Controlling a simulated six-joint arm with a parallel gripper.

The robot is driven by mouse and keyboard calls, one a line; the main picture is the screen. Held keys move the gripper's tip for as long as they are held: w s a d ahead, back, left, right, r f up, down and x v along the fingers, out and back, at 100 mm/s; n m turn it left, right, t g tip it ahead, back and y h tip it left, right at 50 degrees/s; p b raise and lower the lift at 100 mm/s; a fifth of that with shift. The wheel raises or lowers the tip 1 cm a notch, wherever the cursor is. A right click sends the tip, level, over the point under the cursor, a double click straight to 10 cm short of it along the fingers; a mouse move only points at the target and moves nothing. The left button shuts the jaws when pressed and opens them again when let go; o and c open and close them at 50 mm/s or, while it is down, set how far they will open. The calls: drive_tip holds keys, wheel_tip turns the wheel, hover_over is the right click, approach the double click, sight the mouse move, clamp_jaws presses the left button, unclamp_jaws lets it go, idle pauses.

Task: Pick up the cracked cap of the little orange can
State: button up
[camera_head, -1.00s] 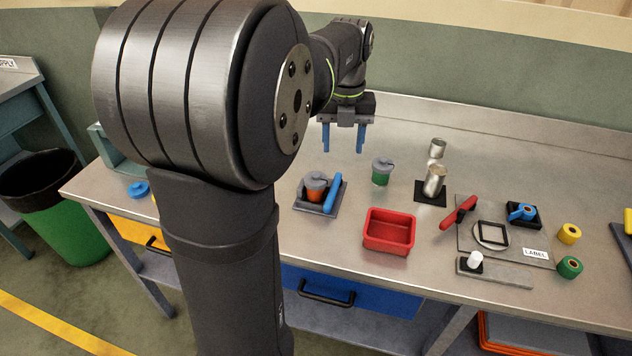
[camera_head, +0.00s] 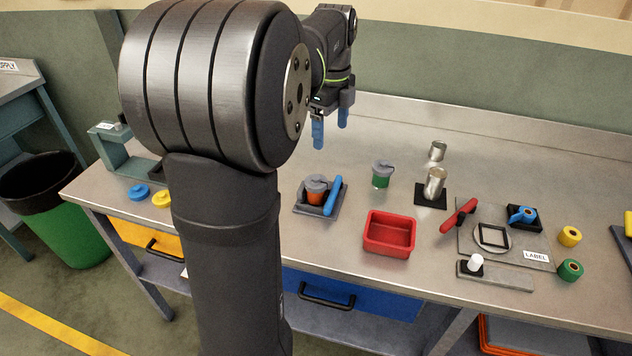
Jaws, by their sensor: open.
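The little orange can (camera_head: 315,196) stands upright on a grey tray (camera_head: 329,211) on the workbench, left of the middle. Its grey cap (camera_head: 316,183) sits on top; a crack is too small to make out clearly. A blue-handled tool (camera_head: 333,196) lies on the tray at the can's right side. My gripper (camera_head: 331,134) is open and empty, with its two blue fingers pointing down. In the picture it is above the can, apart from it.
A green can with a grey cap (camera_head: 382,174) stands to the right. A red bin (camera_head: 390,233) is in front. Metal cans (camera_head: 435,183) and a red-handled tool (camera_head: 459,215) are farther right. Blue (camera_head: 138,191) and yellow (camera_head: 162,198) caps lie left.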

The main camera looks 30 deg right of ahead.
drive_tip(key=w+r+n, duration=0.1)
drive_tip(key=w+n, duration=0.2)
drive_tip(key=n, duration=0.9)
hover_over(316, 177)
drive_tip(key=f, duration=1.1)
drive_tip(key=shift+w+d, duration=0.2)
drive_tip(key=shift+d, duration=0.05)
drive_tip(key=shift+s+a+f, duration=0.1)
drive_tip(key=shift+a+f, duration=0.05)
drive_tip(key=shift+f, duration=1.2)
drive_tip(key=shift+s+a+f, duration=0.1)
drive_tip(key=shift+f, duration=1.25)
drive_tip(key=c, duration=1.2)
drive_tip(key=shift+r, duration=0.1)
